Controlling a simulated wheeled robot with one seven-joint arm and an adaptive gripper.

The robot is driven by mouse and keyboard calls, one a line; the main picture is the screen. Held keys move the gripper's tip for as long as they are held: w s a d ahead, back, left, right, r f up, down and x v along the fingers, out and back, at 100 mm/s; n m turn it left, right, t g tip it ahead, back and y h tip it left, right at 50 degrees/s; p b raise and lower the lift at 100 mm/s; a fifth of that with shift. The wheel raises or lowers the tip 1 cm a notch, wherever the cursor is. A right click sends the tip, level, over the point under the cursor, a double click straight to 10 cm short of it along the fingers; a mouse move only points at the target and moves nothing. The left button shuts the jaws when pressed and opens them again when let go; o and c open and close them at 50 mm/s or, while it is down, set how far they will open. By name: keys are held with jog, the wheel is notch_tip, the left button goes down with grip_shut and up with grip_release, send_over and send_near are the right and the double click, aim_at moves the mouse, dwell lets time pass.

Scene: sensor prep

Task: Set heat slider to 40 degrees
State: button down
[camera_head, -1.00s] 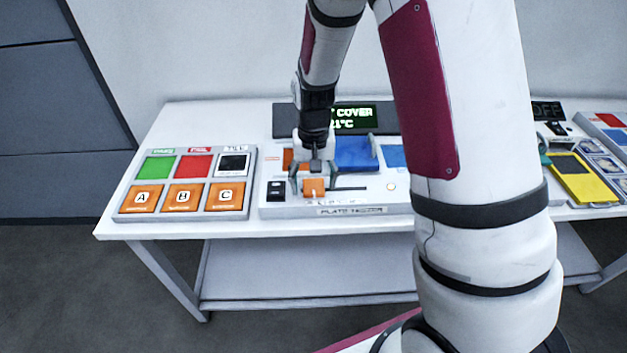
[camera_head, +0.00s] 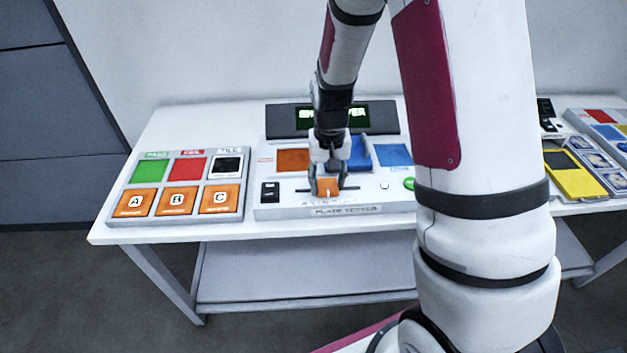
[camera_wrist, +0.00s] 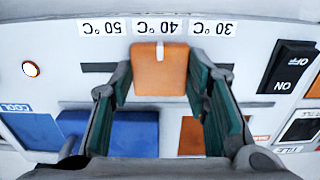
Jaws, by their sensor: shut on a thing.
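The heat slider's orange knob (camera_head: 328,187) sits in its slot on the front of the plate tester (camera_head: 283,212). In the wrist view the orange knob (camera_wrist: 158,75) has a white mark that lines up with the 40°C label (camera_wrist: 160,27). The 50°C label (camera_wrist: 102,27) and the 30°C label (camera_wrist: 212,28) lie on either side of it. My gripper (camera_head: 327,182) is shut on the knob, and in the wrist view one finger of my gripper (camera_wrist: 159,80) is on each side of it.
A black ON/OFF switch (camera_head: 270,192) is left of the slider. Behind it are an orange tile (camera_head: 293,160), blue pads (camera_head: 393,155) and a display (camera_head: 308,115) partly hidden by my arm. A tray of colored squares (camera_head: 122,216) stands left. A yellow device (camera_head: 578,180) is at right.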

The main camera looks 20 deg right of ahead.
aim_at(328, 184)
jog(key=shift+d, duration=0.15)
jog(key=c, duration=0.9)
grip_release()
jog(key=shift+r, duration=6)
